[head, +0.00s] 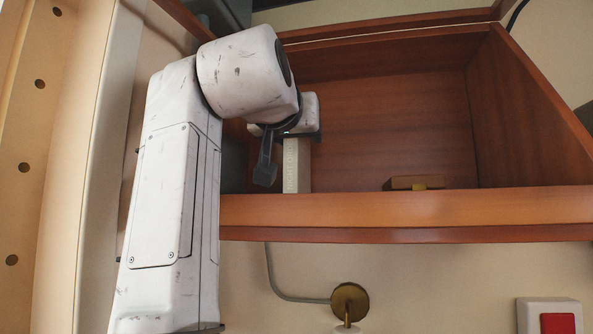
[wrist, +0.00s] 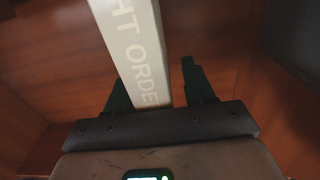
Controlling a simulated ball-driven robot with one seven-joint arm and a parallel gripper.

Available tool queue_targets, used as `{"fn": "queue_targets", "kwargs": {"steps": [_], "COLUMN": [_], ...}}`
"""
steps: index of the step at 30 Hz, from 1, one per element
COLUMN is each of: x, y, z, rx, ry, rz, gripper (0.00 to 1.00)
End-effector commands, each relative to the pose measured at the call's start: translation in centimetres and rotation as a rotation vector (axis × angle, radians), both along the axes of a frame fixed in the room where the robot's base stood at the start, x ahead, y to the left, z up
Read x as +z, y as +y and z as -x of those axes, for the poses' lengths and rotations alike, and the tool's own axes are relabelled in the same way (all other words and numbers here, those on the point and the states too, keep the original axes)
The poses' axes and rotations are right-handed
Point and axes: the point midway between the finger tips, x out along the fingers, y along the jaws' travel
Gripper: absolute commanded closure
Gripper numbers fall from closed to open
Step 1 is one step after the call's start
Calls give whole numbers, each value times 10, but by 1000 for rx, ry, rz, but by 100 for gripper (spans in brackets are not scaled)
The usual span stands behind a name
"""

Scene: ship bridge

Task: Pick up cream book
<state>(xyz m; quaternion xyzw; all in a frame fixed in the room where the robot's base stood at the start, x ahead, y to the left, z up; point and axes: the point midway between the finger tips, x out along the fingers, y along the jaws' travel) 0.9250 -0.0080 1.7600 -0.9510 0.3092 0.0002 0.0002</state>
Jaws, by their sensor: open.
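The cream book (head: 297,166) stands upright in the wooden shelf box, towards its left side, with lettering on its spine. In the wrist view the cream book (wrist: 134,45) shows a pale spine with "HT ORDER" legible, running down between the fingers. My gripper (wrist: 155,82) is open, with one dark finger on each side of the spine. The left finger looks close to the book and a gap shows at the right finger. I cannot tell whether either touches. In the head view one dark finger hangs left of the book; the other is hidden.
The shelf box has a raised wooden front lip (head: 410,208) and a right side wall (head: 530,95). A small brown block-like object (head: 417,183) lies behind the lip to the right. The middle and right of the shelf are otherwise clear. A red switch (head: 557,323) is below.

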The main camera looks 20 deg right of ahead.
Motion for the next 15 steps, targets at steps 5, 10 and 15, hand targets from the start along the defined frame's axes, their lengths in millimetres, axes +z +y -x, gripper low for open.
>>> {"fn": "queue_targets", "kwargs": {"steps": [5, 10, 15], "x": [0, 0, 0], "y": [0, 1, 0], "z": [0, 0, 1], "rx": [0, 0, 0], "ry": [0, 0, 0], "rz": [0, 0, 0], "gripper": [54, 71, 87]}}
